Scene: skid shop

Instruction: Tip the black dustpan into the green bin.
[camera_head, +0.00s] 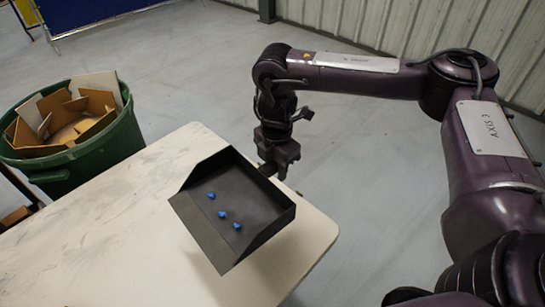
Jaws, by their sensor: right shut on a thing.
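The black dustpan (247,201) is at the right end of the table, its open lip facing the lower left. Three small blue pieces (222,214) lie on its floor. My right gripper (268,170) is shut on the dustpan at its back edge, where the handle is mostly hidden. I cannot tell whether the pan touches the table or hangs just above it. The green bin (97,157) stands at the left, beyond the table's far edge, full of cardboard scraps (62,118). My left gripper is not in view.
The pale, scuffed table (110,243) has a clear top to the left of the dustpan. Its far edge lies between the pan and the bin. A blue panel (85,12) stands at the back left, and a corrugated wall (400,25) runs along the back right.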

